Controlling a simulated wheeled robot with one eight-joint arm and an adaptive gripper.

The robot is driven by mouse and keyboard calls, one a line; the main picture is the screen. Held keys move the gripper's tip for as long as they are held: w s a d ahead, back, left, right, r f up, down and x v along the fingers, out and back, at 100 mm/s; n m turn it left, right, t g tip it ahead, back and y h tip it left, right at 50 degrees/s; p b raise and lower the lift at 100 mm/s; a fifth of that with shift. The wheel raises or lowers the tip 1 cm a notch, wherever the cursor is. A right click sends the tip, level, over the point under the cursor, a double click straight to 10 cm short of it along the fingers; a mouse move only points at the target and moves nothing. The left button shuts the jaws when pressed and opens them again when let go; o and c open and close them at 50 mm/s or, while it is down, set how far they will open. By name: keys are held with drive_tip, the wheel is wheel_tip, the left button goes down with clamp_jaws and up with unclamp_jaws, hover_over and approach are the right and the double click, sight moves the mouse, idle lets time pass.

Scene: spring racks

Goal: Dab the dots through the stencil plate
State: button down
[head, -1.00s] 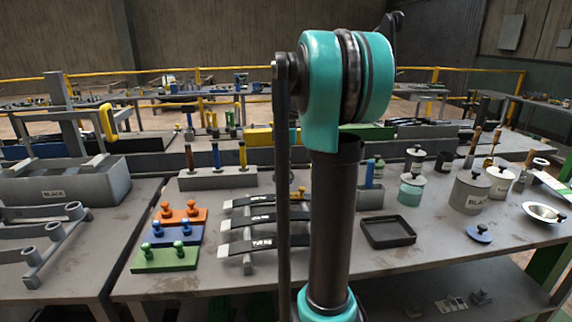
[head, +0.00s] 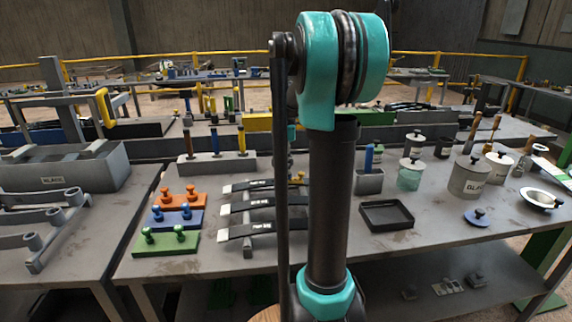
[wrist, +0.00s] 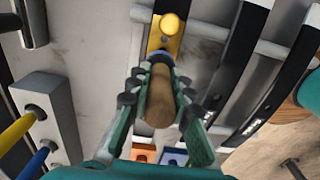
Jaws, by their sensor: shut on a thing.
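My gripper (wrist: 160,98) is shut on a brown wooden handle (wrist: 158,98) in the wrist view. A small blue band shows at the handle's far end; its tip is hidden. A yellow plate with a round knob (wrist: 168,32) lies just beyond that end, and I cannot tell whether they touch. An orange plate (wrist: 143,153) and a blue plate (wrist: 172,157) show between and below the fingers. In the head view, orange (head: 180,197), blue (head: 175,219) and green (head: 165,242) knobbed plates lie on the bench. My arm hides most of the gripper there. No dots are visible.
Black strips on a grey rack (head: 248,238) lie beside the plates. A holder with several upright handles (head: 217,165) stands behind. A black tray (head: 387,215), a grey pot (head: 468,178) and a blue lid (head: 478,217) stand right of my arm.

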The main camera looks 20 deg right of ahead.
drive_tip(key=shift+f, duration=0.5)
idle(1.6)
drive_tip(key=shift+r, duration=3.5)
